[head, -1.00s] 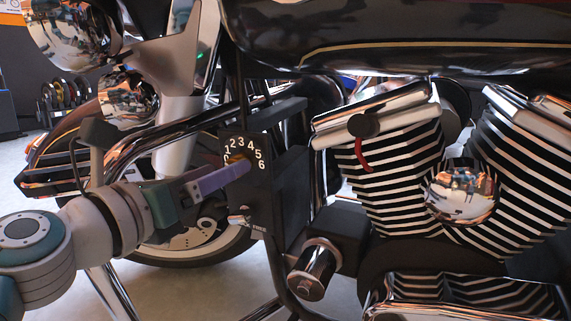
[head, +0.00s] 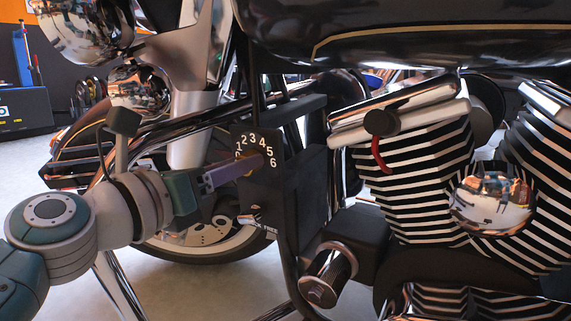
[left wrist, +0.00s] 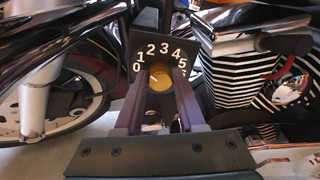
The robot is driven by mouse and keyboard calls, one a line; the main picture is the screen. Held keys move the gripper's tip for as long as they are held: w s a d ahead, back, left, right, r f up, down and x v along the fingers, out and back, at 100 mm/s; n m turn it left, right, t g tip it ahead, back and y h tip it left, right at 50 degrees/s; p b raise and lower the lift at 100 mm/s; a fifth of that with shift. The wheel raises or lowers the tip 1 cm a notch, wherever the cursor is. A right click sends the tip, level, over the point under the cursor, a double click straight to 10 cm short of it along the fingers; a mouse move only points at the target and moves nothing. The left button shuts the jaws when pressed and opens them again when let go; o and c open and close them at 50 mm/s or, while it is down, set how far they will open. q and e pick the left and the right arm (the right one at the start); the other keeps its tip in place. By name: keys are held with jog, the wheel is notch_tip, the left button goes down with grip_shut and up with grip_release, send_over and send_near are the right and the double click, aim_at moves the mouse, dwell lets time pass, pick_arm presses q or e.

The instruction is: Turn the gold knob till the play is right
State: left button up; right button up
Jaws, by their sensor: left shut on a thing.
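The gold knob (left wrist: 161,77) sits on a black dial plate (head: 270,189) with white numbers from 0 to 6 in an arc above it. The plate is fixed on the near side of the motorcycle. My left gripper (head: 250,162) comes in from the left and is shut on the knob. In the left wrist view its two purple fingers (left wrist: 160,98) lie on either side of the knob. In the head view the fingers hide most of the knob. No pointer mark on the knob can be made out. My right gripper is not in view.
The finned engine cylinders (head: 415,180) stand right of the dial. A chrome bolt-like cylinder (head: 327,276) juts out below it. The dark tank (head: 400,35) hangs above. The front wheel (head: 210,240) is behind my left arm.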

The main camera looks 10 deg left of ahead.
pick_arm(q)
grip_shut()
jog(key=shift+s+d+f+m+t+y+b, duration=0.15)
jog(key=shift+m+t+y, duration=0.25)
jog(key=shift+m, duration=3.75)
jog(key=shift+w+d+f+m+t+y+b, duration=0.2)
jog(key=shift+m+t, duration=0.25)
jog(key=shift+m, duration=3.75)
jog(key=shift+s+f+m+t+y+b, duration=0.15)
jog(key=shift+m+t+y, duration=0.3)
jog(key=shift+m, duration=3.7)
jog(key=shift+h, duration=0.25)
